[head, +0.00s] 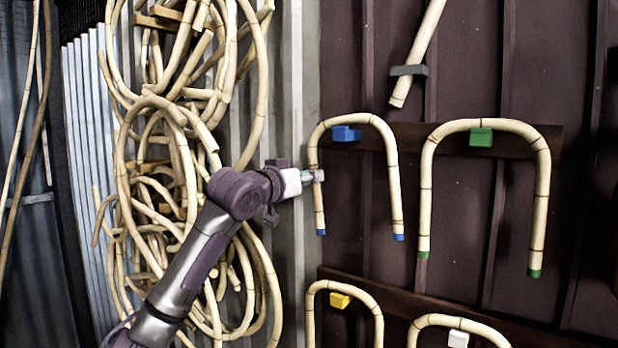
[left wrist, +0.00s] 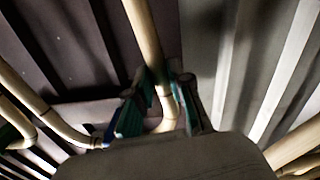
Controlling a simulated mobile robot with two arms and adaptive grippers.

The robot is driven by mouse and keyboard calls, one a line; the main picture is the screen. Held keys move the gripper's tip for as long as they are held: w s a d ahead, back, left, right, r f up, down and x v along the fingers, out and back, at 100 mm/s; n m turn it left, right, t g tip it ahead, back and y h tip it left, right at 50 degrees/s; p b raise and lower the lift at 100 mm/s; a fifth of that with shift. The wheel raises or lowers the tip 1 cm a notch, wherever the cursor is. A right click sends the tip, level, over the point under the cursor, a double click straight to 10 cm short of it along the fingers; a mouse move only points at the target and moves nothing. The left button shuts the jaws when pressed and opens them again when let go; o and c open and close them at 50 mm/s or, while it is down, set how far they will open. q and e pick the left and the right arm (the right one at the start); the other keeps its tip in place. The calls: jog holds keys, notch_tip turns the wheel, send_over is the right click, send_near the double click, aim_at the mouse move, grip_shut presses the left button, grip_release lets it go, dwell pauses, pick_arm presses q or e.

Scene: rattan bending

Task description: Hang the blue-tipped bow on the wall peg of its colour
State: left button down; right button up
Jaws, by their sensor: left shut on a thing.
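The blue-tipped bow (head: 385,135) is a pale rattan arch with blue ends pointing down. Its top passes just above the blue wall peg (head: 345,133), which sits inside the arch, left of its middle. I cannot tell whether the bow touches the peg. My left gripper (head: 315,176) is shut on the bow's left leg. In the left wrist view the bow's pole (left wrist: 145,40) runs between the two fingers of my left gripper (left wrist: 163,98). My right gripper is not in view.
A green-tipped bow (head: 543,190) hangs at the green peg (head: 481,137) on the right. Below are the yellow peg (head: 340,299) and white peg (head: 458,338), each with a bow. Rattan coils (head: 125,170) hang left. A slanting rattan pole (head: 420,45) is held above.

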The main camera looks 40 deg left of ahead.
pick_arm(q)
jog(key=c, duration=1)
grip_release()
jog(key=shift+s, duration=0.1)
jog(key=s, duration=0.8)
jog(key=s+d, duration=0.1)
jog(key=s, duration=0.3)
jog(key=shift+d, duration=0.1)
jog(key=s+b, duration=0.1)
jog(key=s, duration=0.2)
jog(key=s+b, duration=0.2)
jog(key=s, duration=0.1)
jog(key=s+d+b, duration=0.1)
jog(key=s+b, duration=0.1)
jog(key=shift+s, duration=0.4)
